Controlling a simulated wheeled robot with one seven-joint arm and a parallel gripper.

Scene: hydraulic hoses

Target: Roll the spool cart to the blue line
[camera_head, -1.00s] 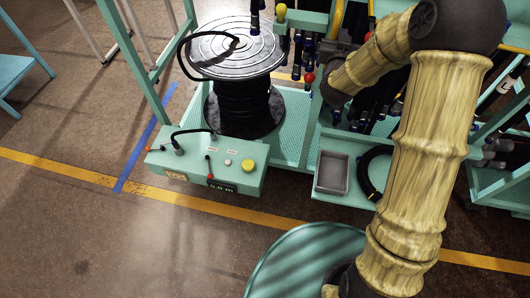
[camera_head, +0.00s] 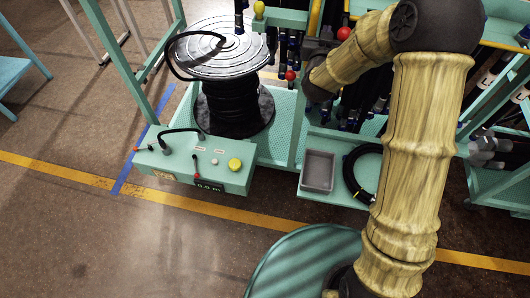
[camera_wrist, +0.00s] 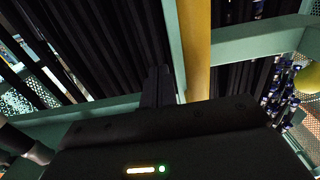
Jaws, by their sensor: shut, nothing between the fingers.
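The green spool cart (camera_head: 278,148) carries a black hose spool (camera_head: 235,108) with a pale ringed top and a control box (camera_head: 200,165) at its front left. The blue line (camera_head: 128,172) runs along the floor at left; the box's left end overlaps it in the picture. My gripper (camera_wrist: 157,86) is shut and empty in the wrist view, its fingertips close beside a yellow upright bar (camera_wrist: 194,45) and green frame rails (camera_wrist: 255,45). I cannot tell whether they touch. In the head view my gripper is hard to make out among the cart's hoses.
A yellow floor line (camera_head: 65,172) crosses in front of the cart. A grey tray (camera_head: 318,170) and a coiled black hose sit on the cart's right shelf. Another green rack (camera_head: 490,190) stands at right, and a blue table (camera_head: 22,60) at far left. Floor at lower left is clear.

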